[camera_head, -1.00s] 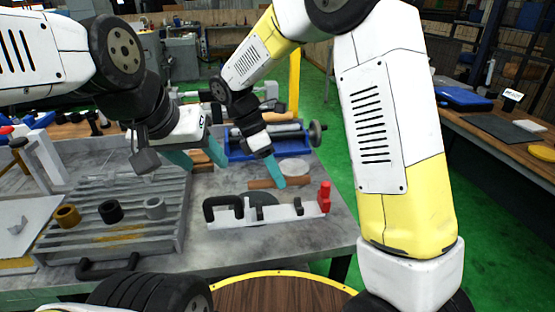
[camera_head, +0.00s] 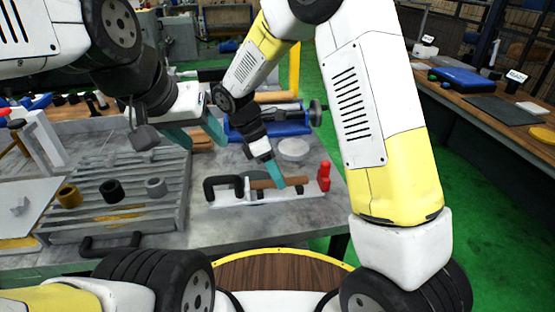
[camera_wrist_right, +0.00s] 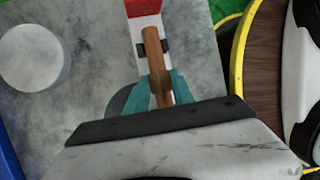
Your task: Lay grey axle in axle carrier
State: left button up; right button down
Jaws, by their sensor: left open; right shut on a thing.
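The axle carrier (camera_head: 232,198) is a pale bar on the grey table, with a black handle at its left, dark supports and a red end piece (camera_head: 324,176). My right gripper (camera_head: 276,180) is shut on a copper-brown axle (camera_head: 292,181) and holds it lengthwise over the carrier. In the right wrist view the axle (camera_wrist_right: 154,60) covers part of the dark supports; I cannot tell whether it touches them. A grey cylinder (camera_head: 272,129) sits in the blue fixture behind. My left gripper (camera_head: 198,140) is open and empty, above the table left of the carrier.
A pale round disc (camera_head: 293,149) lies behind the carrier. The blue fixture (camera_head: 240,130) stands at the back. The table in front of the carrier is clear.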

dwell(0.3)
jog(key=c, duration=1)
grip_release()
jog(key=v, duration=0.8)
jog(key=shift+d, duration=0.1)
